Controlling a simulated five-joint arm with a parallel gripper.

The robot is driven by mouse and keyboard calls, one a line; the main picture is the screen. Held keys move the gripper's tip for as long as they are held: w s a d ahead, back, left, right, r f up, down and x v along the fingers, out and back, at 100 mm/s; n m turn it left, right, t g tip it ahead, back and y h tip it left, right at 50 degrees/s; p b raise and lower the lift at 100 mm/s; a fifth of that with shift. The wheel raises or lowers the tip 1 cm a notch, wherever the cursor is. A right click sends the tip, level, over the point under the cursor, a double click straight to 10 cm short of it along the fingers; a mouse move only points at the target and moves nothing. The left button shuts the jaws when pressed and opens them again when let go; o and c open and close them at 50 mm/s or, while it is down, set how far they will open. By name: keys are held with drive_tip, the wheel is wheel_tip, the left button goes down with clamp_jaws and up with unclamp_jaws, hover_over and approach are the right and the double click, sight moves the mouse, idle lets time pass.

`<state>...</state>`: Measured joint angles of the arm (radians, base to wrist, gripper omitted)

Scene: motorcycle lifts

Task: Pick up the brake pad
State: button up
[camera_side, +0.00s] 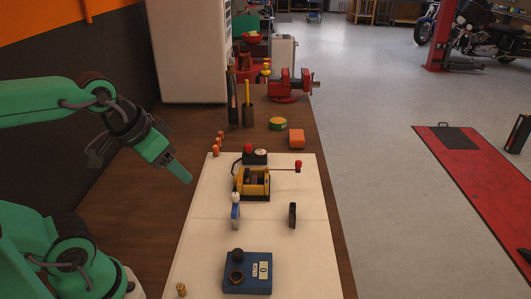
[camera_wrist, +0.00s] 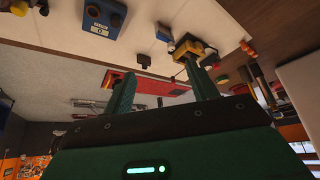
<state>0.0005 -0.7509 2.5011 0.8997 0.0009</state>
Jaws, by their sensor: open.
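A small dark block, which looks like the brake pad (camera_side: 292,215), stands upright on the pale mat (camera_side: 310,240), right of the blue, white-topped item (camera_side: 235,214). In the wrist view the dark block (camera_wrist: 144,60) appears beyond the gap between my fingers. My gripper (camera_side: 184,178) is raised at the left of the mat, well apart from the block. In the wrist view my gripper (camera_wrist: 160,70) has its two green fingers spread with nothing between them.
A yellow-and-black device (camera_side: 252,182) with a red-tipped rod stands behind the block. A blue box with a display (camera_side: 247,273) is in front. The mat's right side is clear.

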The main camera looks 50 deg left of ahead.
drive_tip(key=c, duration=0.4)
drive_tip(key=shift+w, duration=0.1)
